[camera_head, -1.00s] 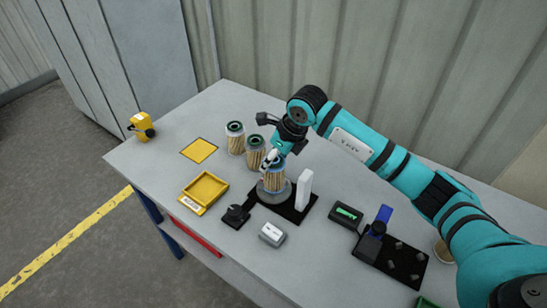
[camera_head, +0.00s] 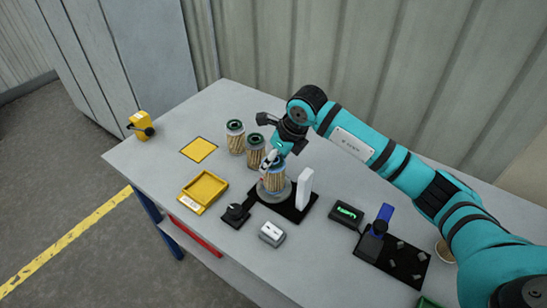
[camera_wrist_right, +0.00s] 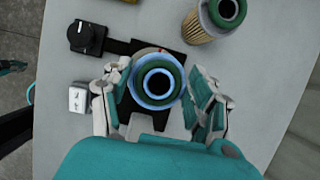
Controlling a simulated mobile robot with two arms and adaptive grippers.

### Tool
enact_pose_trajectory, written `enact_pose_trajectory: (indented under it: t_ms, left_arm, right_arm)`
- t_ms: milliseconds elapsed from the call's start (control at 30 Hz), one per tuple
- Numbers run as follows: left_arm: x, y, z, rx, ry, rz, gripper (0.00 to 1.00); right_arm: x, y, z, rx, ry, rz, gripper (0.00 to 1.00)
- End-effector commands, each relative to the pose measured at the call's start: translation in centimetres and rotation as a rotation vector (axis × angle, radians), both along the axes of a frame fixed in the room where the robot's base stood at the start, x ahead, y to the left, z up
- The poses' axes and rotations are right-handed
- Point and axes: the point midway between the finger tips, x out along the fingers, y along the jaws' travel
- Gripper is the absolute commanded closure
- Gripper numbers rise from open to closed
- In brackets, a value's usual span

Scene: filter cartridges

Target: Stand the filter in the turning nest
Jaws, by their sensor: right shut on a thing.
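My right gripper (camera_head: 272,162) points down and is shut on a filter (camera_head: 272,182), a pleated tan cylinder. The filter is upright over the round grey turning nest (camera_head: 287,194) on a black plate. Whether its base rests fully in the nest is hard to tell. In the right wrist view the filter's green top ring (camera_wrist_right: 157,67) with its dark centre hole lies between the two fingers, and a pale blue ring shows around it. Two other filters stand upright behind, one (camera_head: 235,138) farther and one (camera_head: 254,152) nearer.
A white upright block (camera_head: 305,189) stands close right of the nest. A black knob box (camera_head: 236,215), a grey switch box (camera_head: 272,233) and a yellow tray (camera_head: 205,189) are in front and left. A green display (camera_head: 347,213) and black fixture (camera_head: 408,262) lie right.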

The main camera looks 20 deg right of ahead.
Motion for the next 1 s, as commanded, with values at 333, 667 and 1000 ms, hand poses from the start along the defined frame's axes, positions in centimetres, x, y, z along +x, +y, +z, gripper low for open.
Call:
enact_pose_trajectory:
  t_ms: [333, 667, 1000]
  left_arm:
    - [-0.01, -0.03, 0.03, 0.0, 0.0, -0.001, 1.0]
    - [0.0, -0.04, 0.03, -0.001, 0.0, -0.001, 1.0]
    - [0.0, -0.03, 0.03, 0.0, -0.001, -0.001, 1.0]
  right_arm:
    - [0.03, -0.02, 0.08, 0.0, -0.001, 0.0, 0.2]
    - [0.01, -0.02, 0.02, 0.0, 0.0, 0.0, 0.03]
    - [0.01, -0.02, 0.03, 0.0, 0.0, 0.0, 0.0]
